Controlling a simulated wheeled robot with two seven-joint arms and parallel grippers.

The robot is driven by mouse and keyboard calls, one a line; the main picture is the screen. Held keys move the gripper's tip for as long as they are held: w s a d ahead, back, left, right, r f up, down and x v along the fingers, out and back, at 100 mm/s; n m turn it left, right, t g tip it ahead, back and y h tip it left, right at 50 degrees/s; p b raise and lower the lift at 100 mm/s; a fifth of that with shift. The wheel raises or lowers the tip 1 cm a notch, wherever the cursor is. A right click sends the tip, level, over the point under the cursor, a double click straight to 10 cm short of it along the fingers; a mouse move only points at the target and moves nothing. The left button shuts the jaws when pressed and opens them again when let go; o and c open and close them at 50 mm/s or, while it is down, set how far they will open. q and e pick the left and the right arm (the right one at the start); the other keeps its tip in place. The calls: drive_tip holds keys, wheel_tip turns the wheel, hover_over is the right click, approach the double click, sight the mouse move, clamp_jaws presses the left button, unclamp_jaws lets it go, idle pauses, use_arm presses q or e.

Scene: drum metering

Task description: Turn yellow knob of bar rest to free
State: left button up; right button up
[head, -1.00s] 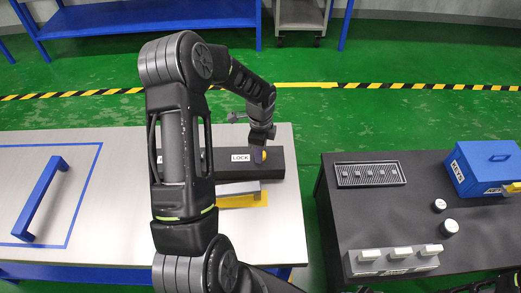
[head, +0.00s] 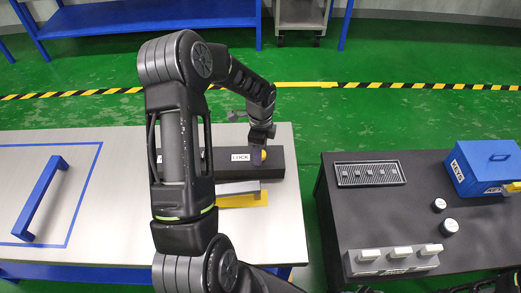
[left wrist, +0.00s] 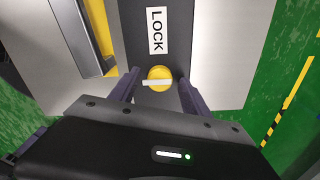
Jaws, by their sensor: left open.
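The yellow knob (head: 263,155) sits near the right end of a long dark bar rest (head: 276,166) on the light table. The white LOCK label (head: 240,157) is beside it. In the left wrist view the knob (left wrist: 160,73) shows a white pointer stripe lying across the bar's length, and the LOCK label (left wrist: 157,30) is above it. My left gripper (left wrist: 158,92) is open, with one finger on each side of the knob; I cannot tell if they touch it. In the head view the gripper (head: 257,158) is at the knob. My arm hides the bar's middle. My right gripper is not in view.
A grey block (head: 238,187) and yellow plate (head: 245,201) lie in front of the bar. A blue handle (head: 40,200) lies at left inside a blue outline. A dark table (head: 400,215) with a blue KEYS box (head: 485,168) stands right, across a gap.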

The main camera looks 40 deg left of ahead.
use_arm(q)
wheel_tip(320, 180, up, 8)
drive_tip(key=shift+f, duration=0.2)
drive_tip(key=shift+d+f, duration=0.1)
idle(0.6)
